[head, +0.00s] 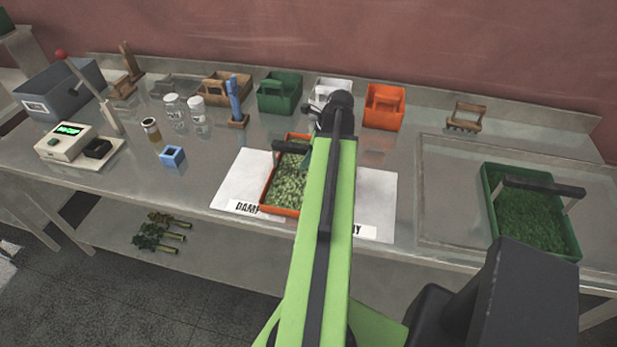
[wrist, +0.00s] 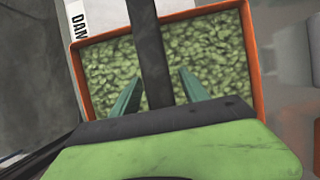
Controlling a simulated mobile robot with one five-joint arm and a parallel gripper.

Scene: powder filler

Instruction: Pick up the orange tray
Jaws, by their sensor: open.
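The orange tray (head: 265,187) lies on the steel table, on white paper whose visible label starts with "DAM". It is filled with small green pieces and has a dark bar handle (head: 286,146) across it. My arm covers its right part in the head view. In the wrist view the tray rim (wrist: 253,50) frames the green contents, and the dark handle (wrist: 148,50) runs up between my fingers. My gripper (wrist: 160,76) is open over the tray, with one teal finger on each side of the handle. I cannot tell whether the fingers touch it.
A green tray (head: 571,239) with a handle stands at the right. An orange bin (head: 384,107), a white bin (head: 333,85) and a green bin (head: 279,94) line the back. Bare table lies between.

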